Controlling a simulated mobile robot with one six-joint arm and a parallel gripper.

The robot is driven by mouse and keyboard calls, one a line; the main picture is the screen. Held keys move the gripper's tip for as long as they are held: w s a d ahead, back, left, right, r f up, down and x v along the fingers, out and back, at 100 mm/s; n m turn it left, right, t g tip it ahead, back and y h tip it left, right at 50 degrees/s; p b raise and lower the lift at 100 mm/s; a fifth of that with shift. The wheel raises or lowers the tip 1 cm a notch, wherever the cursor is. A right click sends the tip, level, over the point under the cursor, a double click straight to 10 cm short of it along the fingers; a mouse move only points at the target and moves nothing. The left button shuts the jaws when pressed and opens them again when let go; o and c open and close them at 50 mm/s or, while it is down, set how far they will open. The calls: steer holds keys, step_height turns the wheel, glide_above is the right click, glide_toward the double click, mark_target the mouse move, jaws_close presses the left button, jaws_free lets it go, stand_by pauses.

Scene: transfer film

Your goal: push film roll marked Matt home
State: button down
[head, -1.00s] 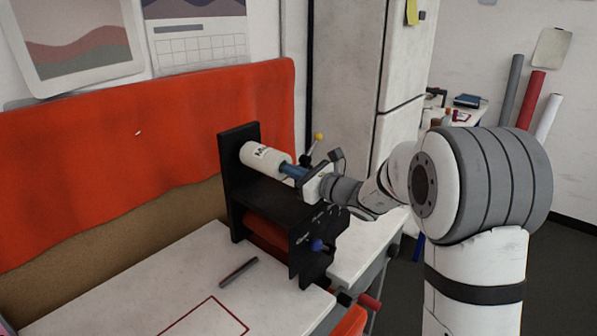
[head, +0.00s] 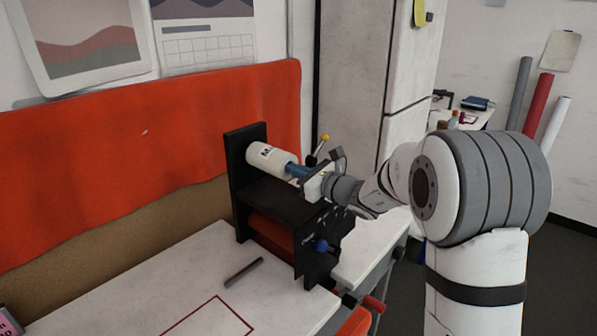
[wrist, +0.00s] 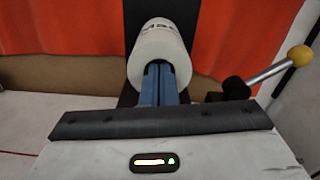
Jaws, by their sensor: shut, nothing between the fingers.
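The white film roll marked with dark letters starting "M" (head: 268,157) lies horizontally at the top of the black machine (head: 262,190), against its upright back plate. In the wrist view the roll (wrist: 160,50) shows its near end, lettering on top. My gripper (head: 300,171) is shut, its blue fingers together and level with the roll's axis. In the wrist view the fingers (wrist: 158,80) reach the middle of the roll's near end. The exact contact at the fingertips is hidden.
A lever with a yellow knob (wrist: 300,55) stands close on the right of the roll. A blue knob (head: 321,245) sits on the machine's front. A dark bar (head: 243,272) lies on the white table (head: 180,290). An orange cloth (head: 100,170) hangs behind.

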steer(key=shift+w+a, duration=0.35)
steer(key=shift+a, duration=0.2)
stand_by(0.5)
